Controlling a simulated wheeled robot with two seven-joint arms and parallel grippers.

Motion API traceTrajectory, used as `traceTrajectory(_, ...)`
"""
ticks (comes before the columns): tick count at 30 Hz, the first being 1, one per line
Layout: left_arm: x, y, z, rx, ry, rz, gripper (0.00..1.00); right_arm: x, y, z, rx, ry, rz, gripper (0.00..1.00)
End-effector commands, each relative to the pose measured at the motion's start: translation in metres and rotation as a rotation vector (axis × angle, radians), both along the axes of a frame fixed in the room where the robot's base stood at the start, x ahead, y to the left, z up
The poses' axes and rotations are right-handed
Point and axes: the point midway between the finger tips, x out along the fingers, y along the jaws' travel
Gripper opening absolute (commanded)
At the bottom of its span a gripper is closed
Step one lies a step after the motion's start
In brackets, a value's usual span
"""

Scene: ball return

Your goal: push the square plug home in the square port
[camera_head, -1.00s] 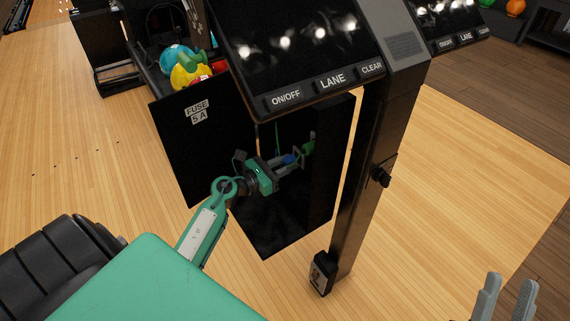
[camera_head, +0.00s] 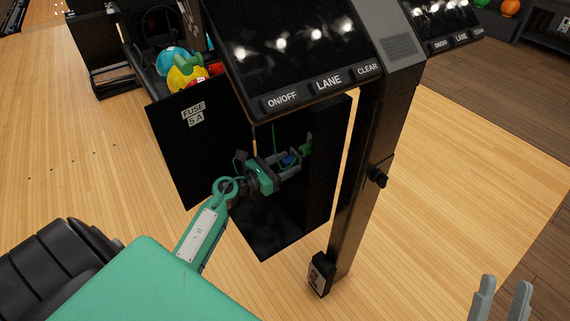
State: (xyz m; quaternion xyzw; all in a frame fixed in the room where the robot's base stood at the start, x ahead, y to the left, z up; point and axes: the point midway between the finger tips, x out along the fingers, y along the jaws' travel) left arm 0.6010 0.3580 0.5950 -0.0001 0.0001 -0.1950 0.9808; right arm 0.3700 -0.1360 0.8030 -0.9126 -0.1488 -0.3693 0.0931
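My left gripper (camera_head: 281,168) reaches into the open black box under the lane console. Its grey fingers lie on either side of a small blue piece (camera_head: 288,160), which looks like the plug and seems held between them. A green part (camera_head: 305,150) on the box's inner right wall is just beyond the fingertips; it may be the port. At this size I cannot tell the shape of either, or whether the plug is touching or inside the port. My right gripper (camera_head: 501,301) is at the bottom right, fingers apart, empty and away from the box.
The console screen (camera_head: 300,45) overhangs the box. A black post (camera_head: 365,195) stands to its right, with a knob (camera_head: 377,178). The open door (camera_head: 190,150) marked FUSE 5 A is on the left. Coloured balls (camera_head: 185,70) lie behind. The wooden floor at right is clear.

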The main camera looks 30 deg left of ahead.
Motion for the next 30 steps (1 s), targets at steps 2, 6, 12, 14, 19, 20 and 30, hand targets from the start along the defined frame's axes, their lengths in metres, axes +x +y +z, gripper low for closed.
traceTrajectory(2, 0.0, 0.0, 0.0, 0.0, 0.0, 0.0, 0.52, 0.0, 0.0, 0.001, 0.003, -0.003, -0.002, 0.36)
traceTrajectory(6, -0.007, 0.003, -0.001, 0.0, 0.002, 0.001, 0.52, 0.001, -0.001, 0.007, 0.013, -0.024, -0.006, 0.36)
traceTrajectory(12, -0.038, 0.016, -0.001, 0.002, 0.004, 0.0, 0.52, 0.005, 0.0, 0.007, 0.011, -0.007, -0.006, 0.36)
traceTrajectory(14, -0.049, 0.02, -0.001, 0.002, 0.004, 0.0, 0.52, 0.005, 0.001, 0.006, 0.009, 0.0, -0.004, 0.36)
traceTrajectory(19, -0.081, 0.033, -0.001, 0.0, 0.003, 0.001, 0.52, 0.005, 0.002, -0.001, 0.001, 0.032, 0.001, 0.36)
traceTrajectory(20, -0.086, 0.035, -0.001, 0.0, 0.003, 0.001, 0.52, 0.004, 0.003, -0.003, 0.0, 0.036, 0.001, 0.36)
traceTrajectory(30, -0.124, 0.051, -0.001, -0.001, 0.001, 0.0, 0.52, 0.003, 0.003, -0.006, -0.012, 0.044, 0.008, 0.36)
